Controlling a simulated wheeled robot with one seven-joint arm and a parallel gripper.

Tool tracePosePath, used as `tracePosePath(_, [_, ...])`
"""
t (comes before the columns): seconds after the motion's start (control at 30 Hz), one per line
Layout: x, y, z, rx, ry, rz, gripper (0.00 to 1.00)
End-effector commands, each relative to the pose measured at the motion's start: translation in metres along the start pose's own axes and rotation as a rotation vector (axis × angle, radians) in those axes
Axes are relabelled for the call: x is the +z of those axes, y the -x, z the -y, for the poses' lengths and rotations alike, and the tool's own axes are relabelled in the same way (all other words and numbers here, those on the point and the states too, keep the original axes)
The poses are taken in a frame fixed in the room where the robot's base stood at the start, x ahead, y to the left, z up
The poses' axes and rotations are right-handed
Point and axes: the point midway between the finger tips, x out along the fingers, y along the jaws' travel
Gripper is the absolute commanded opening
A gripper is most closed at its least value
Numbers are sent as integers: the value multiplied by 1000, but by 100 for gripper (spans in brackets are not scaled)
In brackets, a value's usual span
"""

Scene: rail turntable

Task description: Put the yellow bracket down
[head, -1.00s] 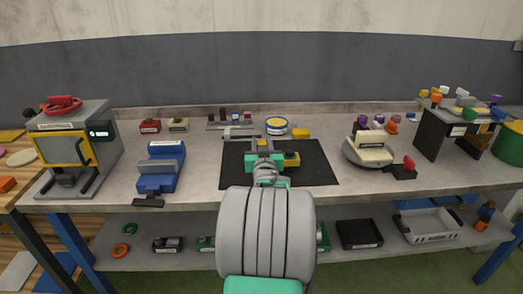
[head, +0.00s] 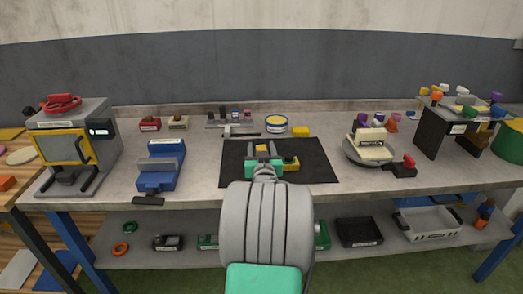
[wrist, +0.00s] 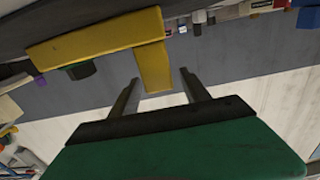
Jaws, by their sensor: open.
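The yellow bracket (wrist: 95,47) shows in the wrist view as a long bar with a shorter arm reaching between my fingers. In the head view, a yellow part of it (head: 262,149) shows between the fingertips and another yellow part (head: 290,163) to the right, over the dark mat (head: 315,172). My gripper (wrist: 156,88) is open, with a finger on each side of the short arm and visible gaps on both sides. It is over the mat in the head view (head: 262,153). My wrist hides part of the bracket, and its contact with the mat is unclear.
A blue vise (head: 160,168) stands left of the mat and a round turntable (head: 362,157) right of it. Bare bench separates the vise and mat.

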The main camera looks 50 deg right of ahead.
Motion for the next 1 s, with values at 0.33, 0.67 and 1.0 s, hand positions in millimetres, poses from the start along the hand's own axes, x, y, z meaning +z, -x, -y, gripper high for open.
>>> tracePosePath(0.33, [-3,59,-1,2,1,-2,54])
tracePosePath(0.67, [-3,118,0,1,0,-2,54])
tracePosePath(1.0, [-2,120,0,0,0,0,54])
